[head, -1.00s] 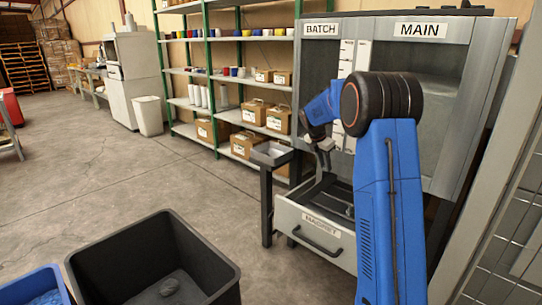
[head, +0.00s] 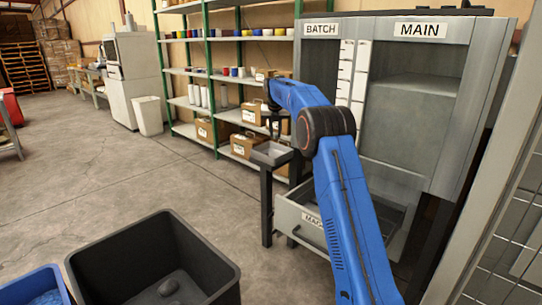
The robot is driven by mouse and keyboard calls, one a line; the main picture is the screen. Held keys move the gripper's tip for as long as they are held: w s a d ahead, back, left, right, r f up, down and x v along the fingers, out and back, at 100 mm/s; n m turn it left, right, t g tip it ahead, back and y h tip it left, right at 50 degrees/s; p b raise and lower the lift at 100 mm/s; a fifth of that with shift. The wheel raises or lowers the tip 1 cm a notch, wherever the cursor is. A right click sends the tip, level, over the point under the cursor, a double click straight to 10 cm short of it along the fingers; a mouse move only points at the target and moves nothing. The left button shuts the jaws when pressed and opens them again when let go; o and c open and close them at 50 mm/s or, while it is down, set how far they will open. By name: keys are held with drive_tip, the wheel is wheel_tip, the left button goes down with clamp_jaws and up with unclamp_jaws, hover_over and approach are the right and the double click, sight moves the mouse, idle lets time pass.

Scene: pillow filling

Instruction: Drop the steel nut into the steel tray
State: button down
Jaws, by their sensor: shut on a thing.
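The steel tray (head: 264,158) is a small, shallow grey tray on top of a dark stand beside the machine. My gripper (head: 274,136) points down just above the tray, at the end of my blue arm. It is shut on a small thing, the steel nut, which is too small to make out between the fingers. The gap between the fingertips and the tray is hard to judge from this view.
An open drawer (head: 291,219) with a partly covered label juts from the grey machine (head: 416,100), right of the tray. A black bin (head: 121,262) with a dark lump inside stands front left, by a blue bin (head: 33,286). Shelves (head: 234,115) with boxes stand behind.

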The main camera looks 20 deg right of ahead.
hover_over(275, 157)
drive_tip(key=shift+w+d+f, duration=0.1)
drive_tip(key=shift+w+f, duration=0.05)
drive_tip(key=shift+f, duration=1.3)
drive_tip(key=shift+w+d+f, duration=0.1)
drive_tip(key=shift+f, duration=1.3)
drive_tip(key=c, duration=1.5)
unclamp_jaws()
drive_tip(key=shift+o, duration=0.2)
drive_tip(key=v, duration=1.7)
drive_tip(key=shift+r, duration=0.15)
